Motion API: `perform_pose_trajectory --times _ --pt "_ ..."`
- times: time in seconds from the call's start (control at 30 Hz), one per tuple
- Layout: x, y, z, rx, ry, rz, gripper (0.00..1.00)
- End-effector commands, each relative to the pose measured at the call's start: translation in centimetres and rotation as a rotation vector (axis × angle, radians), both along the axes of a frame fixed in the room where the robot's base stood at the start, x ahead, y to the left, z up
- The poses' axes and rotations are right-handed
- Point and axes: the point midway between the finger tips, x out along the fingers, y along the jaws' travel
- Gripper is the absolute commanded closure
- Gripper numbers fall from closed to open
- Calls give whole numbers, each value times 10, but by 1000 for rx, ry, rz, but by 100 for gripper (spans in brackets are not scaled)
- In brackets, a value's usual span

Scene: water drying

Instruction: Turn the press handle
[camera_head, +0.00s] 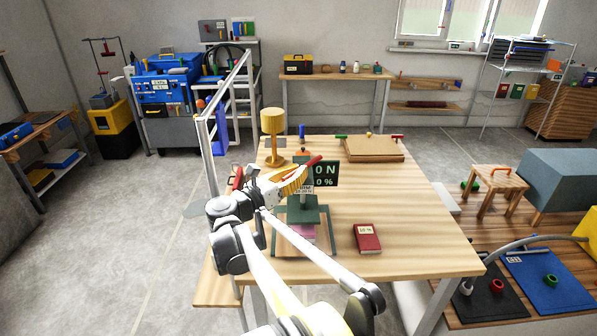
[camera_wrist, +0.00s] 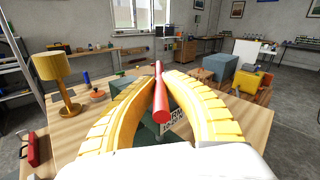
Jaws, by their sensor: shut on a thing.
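The press (camera_head: 302,216) is a green frame standing on the wooden table, with a pink item (camera_head: 301,231) low inside it. Its handle is a red bar; one end (camera_head: 313,161) shows past my gripper in the head view. My gripper (camera_head: 292,182) is above the press, its yellow curved fingers shut on the press handle. In the wrist view the red handle (camera_wrist: 161,100) runs between the two fingers, with its near end toward the camera. My arm and fingers hide part of the press top and the handle's middle.
A black display (camera_head: 325,174) reading 0 N and 0 % stands behind the press. A red book (camera_head: 367,238) lies to its right. A yellow lamp (camera_head: 272,122) and a brown board (camera_head: 373,148) are farther back. The table's right side is mostly clear.

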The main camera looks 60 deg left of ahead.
Motion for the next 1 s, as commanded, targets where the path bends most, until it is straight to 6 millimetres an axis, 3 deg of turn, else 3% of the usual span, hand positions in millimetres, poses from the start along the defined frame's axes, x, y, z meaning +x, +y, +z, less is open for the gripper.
perform_pose_trajectory --times 0.1,0.2,0.23,0.63,1.0 --pt "0 1 2 -1 -5 4 100" --pt "0 1 2 0 -3 4 67" --pt "0 1 2 0 -3 4 64" --pt "-9 -1 1 -1 -2 3 64" --pt "-84 -19 1 0 -2 5 64"
